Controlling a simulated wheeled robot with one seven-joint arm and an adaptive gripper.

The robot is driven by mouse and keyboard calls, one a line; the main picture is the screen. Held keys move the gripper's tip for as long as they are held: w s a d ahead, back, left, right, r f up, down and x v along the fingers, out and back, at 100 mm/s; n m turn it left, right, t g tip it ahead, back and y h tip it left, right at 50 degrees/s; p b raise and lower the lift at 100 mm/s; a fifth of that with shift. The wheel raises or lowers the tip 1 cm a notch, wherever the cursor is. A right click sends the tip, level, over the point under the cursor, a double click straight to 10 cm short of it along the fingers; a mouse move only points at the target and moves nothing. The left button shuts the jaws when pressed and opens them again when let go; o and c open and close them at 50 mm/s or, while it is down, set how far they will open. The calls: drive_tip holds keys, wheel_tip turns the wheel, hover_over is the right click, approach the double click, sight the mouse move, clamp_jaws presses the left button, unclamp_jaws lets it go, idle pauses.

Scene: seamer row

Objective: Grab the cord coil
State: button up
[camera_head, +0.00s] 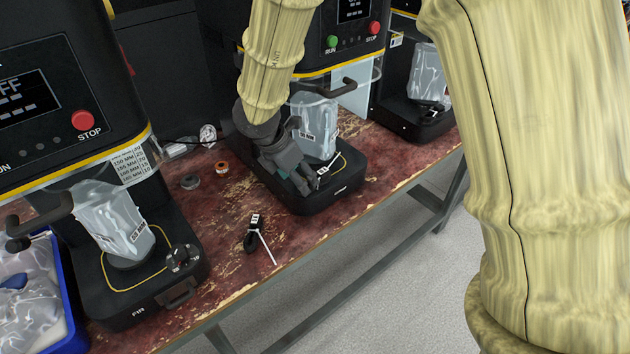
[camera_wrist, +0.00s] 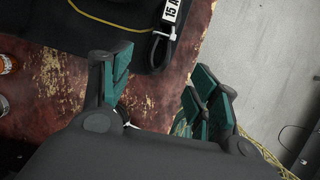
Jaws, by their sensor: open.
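A black cord coil with a white printed tag lies on the middle machine's black base. In the wrist view the coil (camera_wrist: 160,46) is at top centre, beyond my fingertips. In the head view its white tag (camera_head: 323,170) shows beside my fingers, which hide much of the rest. My gripper (camera_head: 304,184) is low over that base, fingers pointing down. In the wrist view my gripper (camera_wrist: 165,75) is open, with bare table between its green-padded fingers. A similar black bundle (camera_head: 251,241) with a white tag and white tie lies on the red table, left of my gripper.
Machines with bagged cans stand left (camera_head: 115,225), middle (camera_head: 315,125) and right (camera_head: 425,75). A blue bin (camera_head: 70,300) is at far left. Small rolls (camera_head: 221,168) lie behind. The worn red table (camera_head: 225,275) ends at a front edge above grey floor.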

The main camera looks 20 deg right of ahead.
sight(324, 176)
drive_tip(key=x, duration=0.3)
drive_tip(key=shift+w+d+f+p, duration=0.1)
drive_tip(key=shift+w+f+p, duration=0.2)
drive_tip(key=shift+f, duration=0.05)
drive_tip(key=shift+d+f, duration=0.25)
drive_tip(key=shift+f, duration=0.15)
drive_tip(key=c, duration=1.2)
